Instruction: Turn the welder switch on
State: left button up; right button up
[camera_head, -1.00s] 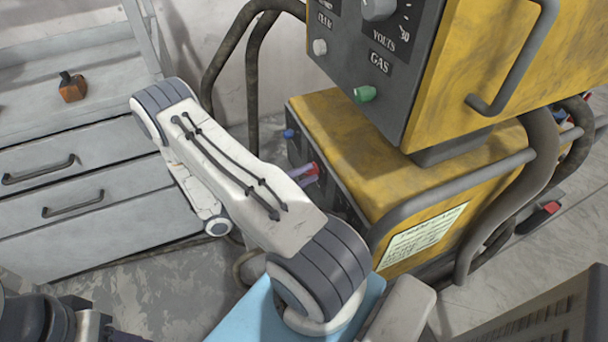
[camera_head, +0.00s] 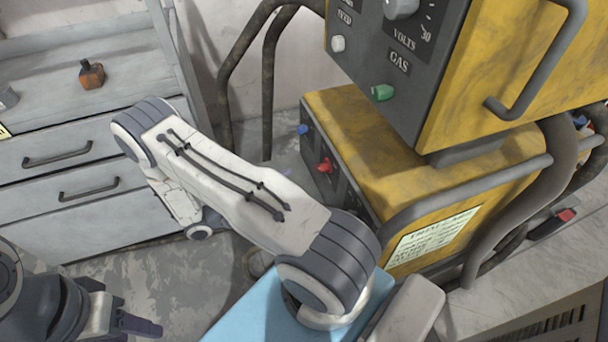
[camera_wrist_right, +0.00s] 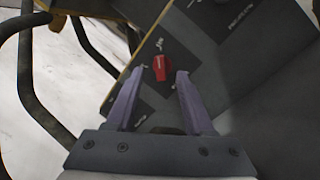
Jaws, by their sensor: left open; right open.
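The yellow welder (camera_head: 350,130) stands right of centre in the head view. A red switch (camera_head: 325,165) sits on the dark front panel of its lower unit. In the right wrist view the red switch (camera_wrist_right: 161,67) lies between and beyond my fingertips, with small unreadable marks near it. Whether it is on or off I cannot tell. My right gripper (camera_wrist_right: 160,76) is open, empty and apart from the switch; in the head view my own arm hides most of it. My left gripper (camera_head: 142,326) is at the bottom left, away from the welder, its fingers partly seen.
A blue knob (camera_head: 303,129) is beside the switch. The upper unit carries a green knob (camera_head: 382,92) and a white knob (camera_head: 338,43). Dark bent tubes (camera_head: 268,90) rise at the left. A grey drawer cabinet (camera_head: 95,215) with an orange bottle (camera_head: 91,74) stands further left.

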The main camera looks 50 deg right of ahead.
jog(key=shift+v, duration=1.25)
jog(key=s+a+r+n+t+y, duration=0.2)
jog(key=s+a+r+t+y, duration=0.15)
jog(key=a+y, duration=0.4)
jog(key=s+a+r+n+t+y, duration=0.25)
jog(key=a+r+y, duration=0.25)
jog(key=a, duration=0.5)
jog(key=s+a+r+n+t+y, duration=0.2)
jog(key=s+a+r+t+y, duration=0.3)
jog(key=a, duration=0.4)
notch_tip(320, 180, up, 27)
jog(key=g+y+p, duration=0.1)
jog(key=p, duration=2.5)
jog(key=shift+w+p, duration=0.4)
jog(key=shift+w, duration=0.05)
jog(key=shift+f+y, duration=0.1)
jog(key=shift+y, duration=0.15)
